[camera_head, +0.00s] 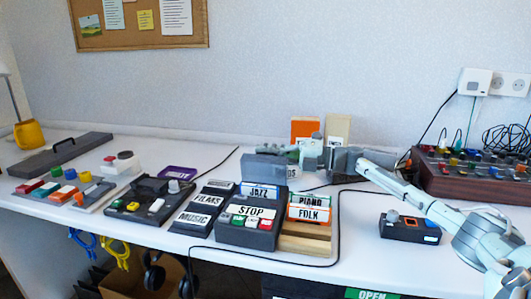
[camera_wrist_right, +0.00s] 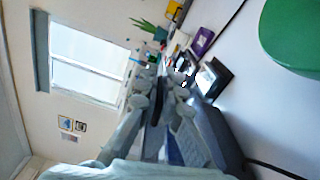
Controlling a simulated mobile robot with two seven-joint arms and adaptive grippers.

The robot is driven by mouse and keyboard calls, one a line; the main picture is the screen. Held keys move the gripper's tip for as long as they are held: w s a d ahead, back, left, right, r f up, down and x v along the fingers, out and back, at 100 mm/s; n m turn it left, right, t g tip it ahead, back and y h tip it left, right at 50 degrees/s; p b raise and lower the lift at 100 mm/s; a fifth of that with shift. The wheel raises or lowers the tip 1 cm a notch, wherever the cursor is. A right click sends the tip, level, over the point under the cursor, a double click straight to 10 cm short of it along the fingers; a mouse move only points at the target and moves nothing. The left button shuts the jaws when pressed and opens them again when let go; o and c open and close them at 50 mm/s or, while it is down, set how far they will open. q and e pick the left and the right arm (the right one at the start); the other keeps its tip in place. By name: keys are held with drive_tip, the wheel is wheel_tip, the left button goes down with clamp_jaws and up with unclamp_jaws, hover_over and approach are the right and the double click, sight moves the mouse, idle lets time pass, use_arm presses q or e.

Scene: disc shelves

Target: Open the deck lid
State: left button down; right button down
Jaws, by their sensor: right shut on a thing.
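The dark grey deck (camera_head: 232,238) stands on the table in the middle of the head view, with a white STOP label and small coloured buttons on its front. A grey slab-like part (camera_head: 264,168), apparently its lid, stands raised behind the JAZZ card. My right gripper (camera_head: 304,157) comes in from the right behind the cards and is shut at the right end of this part. In the right wrist view the fingers (camera_wrist_right: 165,105) are close together beside a dark grey surface (camera_wrist_right: 215,135). The exact contact is partly hidden. My left gripper is not in view.
Left are black FILMS and MUSIC boxes (camera_head: 196,220) and button panels. A mixer (camera_head: 470,175) stands at the right. A black cable loops around the deck.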

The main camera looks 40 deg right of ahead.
drive_tip(key=shift+d+f, duration=0.1)
drive_tip(key=shift+f, duration=0.1)
idle(0.3)
drive_tip(key=c, duration=1.7)
unclamp_jaws()
drive_tip(key=shift+w, duration=0.1)
drive_tip(key=v, duration=1.2)
